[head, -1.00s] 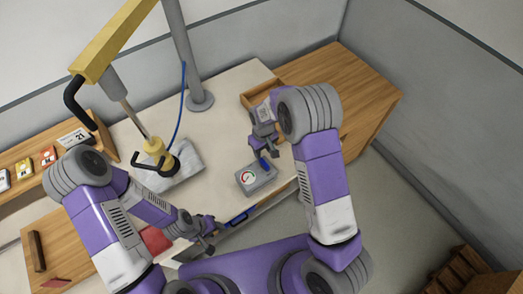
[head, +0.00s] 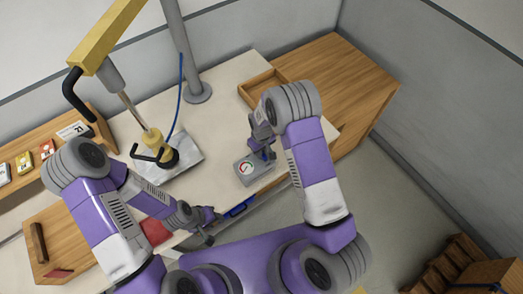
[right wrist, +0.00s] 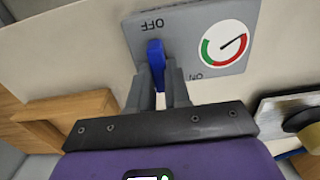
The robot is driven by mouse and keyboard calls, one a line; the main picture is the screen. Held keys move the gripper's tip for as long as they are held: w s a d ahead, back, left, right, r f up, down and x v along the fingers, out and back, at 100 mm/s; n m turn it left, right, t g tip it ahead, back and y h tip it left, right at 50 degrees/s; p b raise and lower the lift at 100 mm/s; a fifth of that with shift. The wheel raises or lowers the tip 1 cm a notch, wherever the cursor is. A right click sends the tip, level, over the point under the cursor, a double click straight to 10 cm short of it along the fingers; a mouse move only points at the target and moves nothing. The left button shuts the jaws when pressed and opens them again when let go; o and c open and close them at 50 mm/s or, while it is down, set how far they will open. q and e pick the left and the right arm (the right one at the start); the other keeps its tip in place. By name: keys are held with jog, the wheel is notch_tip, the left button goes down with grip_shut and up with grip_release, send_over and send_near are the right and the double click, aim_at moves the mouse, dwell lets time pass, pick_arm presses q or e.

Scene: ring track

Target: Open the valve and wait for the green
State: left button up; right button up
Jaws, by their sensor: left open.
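The valve is a grey box (head: 253,170) with a round gauge (head: 246,169) and a blue lever (head: 267,154). In the right wrist view the box (right wrist: 185,20) appears upside down, with OFF above the lever (right wrist: 156,54) and ON lower right. The gauge (right wrist: 226,46) has a green and a red arc; its needle lies toward the red arc's end. My right gripper (head: 264,148) is at the lever; in the right wrist view its fingers (right wrist: 159,88) are closed around the lever's free end. My left gripper (head: 210,228) is open and empty near the table's front edge.
A wooden tray (head: 262,88) is behind the box. A grey post (head: 182,50) and a yellow arm (head: 110,35) with a black-handled tool (head: 155,145) over a grey slab (head: 183,167) stand left. A red pad (head: 155,231) lies near my left arm.

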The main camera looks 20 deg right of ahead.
grip_shut()
jog(key=shift+m, duration=0.3)
jog(key=m+b, duration=0.2)
jog(key=m, duration=0.1)
jog(key=shift+f, duration=0.1)
jog(key=m+b, duration=0.1)
jog(key=m, duration=0.7)
jog(key=shift+m+b, duration=0.3)
jog(key=shift+b, duration=0.1)
jog(key=m, duration=0.5)
jog(key=shift+m+p, duration=0.3)
